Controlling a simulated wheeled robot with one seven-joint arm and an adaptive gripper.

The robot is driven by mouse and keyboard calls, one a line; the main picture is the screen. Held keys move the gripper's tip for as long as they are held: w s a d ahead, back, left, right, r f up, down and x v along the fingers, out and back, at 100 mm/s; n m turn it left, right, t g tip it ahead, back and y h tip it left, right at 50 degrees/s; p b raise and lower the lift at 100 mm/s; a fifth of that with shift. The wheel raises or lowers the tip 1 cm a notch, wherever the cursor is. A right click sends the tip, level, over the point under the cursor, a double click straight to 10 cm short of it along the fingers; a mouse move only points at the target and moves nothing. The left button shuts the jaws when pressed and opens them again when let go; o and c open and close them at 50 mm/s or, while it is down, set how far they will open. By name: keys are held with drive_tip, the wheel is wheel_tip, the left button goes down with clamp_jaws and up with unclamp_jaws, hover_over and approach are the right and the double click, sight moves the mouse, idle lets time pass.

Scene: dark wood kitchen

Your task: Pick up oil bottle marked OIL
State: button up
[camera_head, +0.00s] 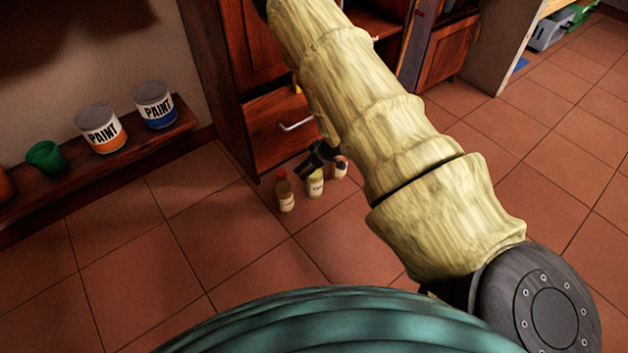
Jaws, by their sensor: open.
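Three small bottles stand upright in a row on the tiled floor in front of the cabinet. The left one is a reddish-brown bottle (285,193) with a white label. The middle one is a yellow bottle (316,186) with a white label that seems to start with an O, too small to read surely. The right one is a pale bottle (340,170), partly hidden by my gripper. My dark gripper (318,161) is open, just over the tops of the middle and right bottles. Whether it touches either one I cannot tell.
A dark wood cabinet with a drawer handle (296,125) stands right behind the bottles. A low shelf (160,139) at left holds an orange paint can (101,132), a blue paint can (155,108) and a green pot (45,157). The floor in front is clear.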

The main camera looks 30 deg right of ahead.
clamp_jaws()
idle(0.3)
drive_tip(key=shift+r, duration=0.2)
